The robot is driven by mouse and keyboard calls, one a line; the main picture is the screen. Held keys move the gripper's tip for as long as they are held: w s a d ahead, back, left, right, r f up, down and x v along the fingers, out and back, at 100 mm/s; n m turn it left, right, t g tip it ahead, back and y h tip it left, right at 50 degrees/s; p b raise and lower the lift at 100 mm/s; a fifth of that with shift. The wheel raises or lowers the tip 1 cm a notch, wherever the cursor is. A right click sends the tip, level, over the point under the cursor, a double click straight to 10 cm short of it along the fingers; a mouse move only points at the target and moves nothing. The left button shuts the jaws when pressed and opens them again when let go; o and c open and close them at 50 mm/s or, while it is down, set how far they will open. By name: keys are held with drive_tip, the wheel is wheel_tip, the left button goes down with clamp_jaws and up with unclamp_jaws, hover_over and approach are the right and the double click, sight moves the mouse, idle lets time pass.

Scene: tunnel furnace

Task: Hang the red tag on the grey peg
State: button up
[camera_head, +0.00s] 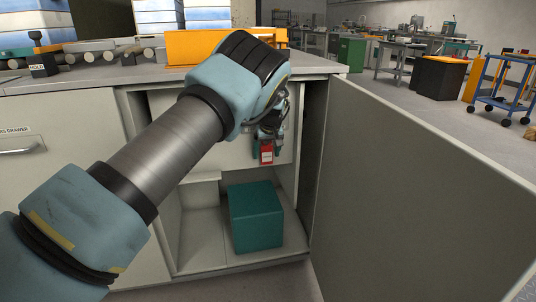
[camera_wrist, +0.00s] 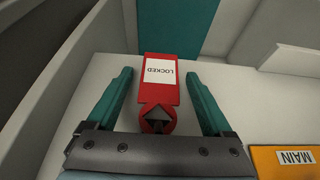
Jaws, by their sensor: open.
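The red tag (camera_wrist: 161,92), with a white "LOCKED" label, lies between the spread teal fingers of my gripper (camera_wrist: 160,76) in the wrist view. Gaps show on both sides of the tag. Its round end surrounds a dark grey piece, seemingly the grey peg (camera_wrist: 157,114), partly hidden by my gripper's body. In the head view the tag (camera_head: 267,152) hangs upright, label outward, just below my gripper (camera_head: 268,135) inside the open cabinet. The peg cannot be made out in the head view.
A teal box (camera_head: 256,216) stands on the cabinet floor below. The open cabinet door (camera_head: 410,200) is on the right, and a small shelf (camera_head: 199,178) is inside at left. An orange "MAIN" plate (camera_wrist: 285,163) is near my gripper. The worktop (camera_head: 100,76) is above.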

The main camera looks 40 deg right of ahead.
sight(267, 156)
drive_tip(key=shift+f, duration=0.15)
drive_tip(key=shift+r+b, duration=0.3)
drive_tip(key=shift+r, duration=0.05)
drive_tip(key=s+r, duration=0.2)
drive_tip(key=shift+a+r+p, duration=0.3)
drive_tip(key=shift+a, duration=0.05)
drive_tip(key=s+a, duration=0.4)
drive_tip(key=s, duration=0.6)
drive_tip(key=shift+a+f+p, duration=0.15)
drive_tip(key=shift+a+p, duration=0.15)
drive_tip(key=shift+a, duration=0.1)
